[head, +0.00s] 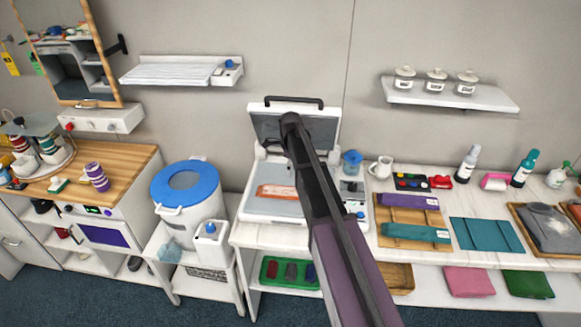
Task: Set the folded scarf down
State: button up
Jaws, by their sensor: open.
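Which cloth is the task's scarf I cannot tell for sure. A purple folded cloth (410,201) and a teal folded cloth (415,232) lie one behind the other on a wooden tray (383,241), right of centre. A flat teal cloth or mat (487,236) lies on the white counter just right of the tray. A pink folded cloth (468,281) and a green one (527,284) lie on the lower shelf. My arm rises from the bottom edge across the middle, in front of an open press (263,208). No gripper fingers show.
An orange-brown flat piece (277,192) lies on the press bed. A grey garment (550,228) lies in a tray at the far right. Bottles, a small jug (381,167) and a paint palette (411,182) line the counter's back. A blue-lidded bin (186,190) stands left.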

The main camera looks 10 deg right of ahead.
dwell(0.6)
jog(key=s+n, duration=2.1)
jog(key=s, duration=0.8)
jog(key=shift+n, duration=0.3)
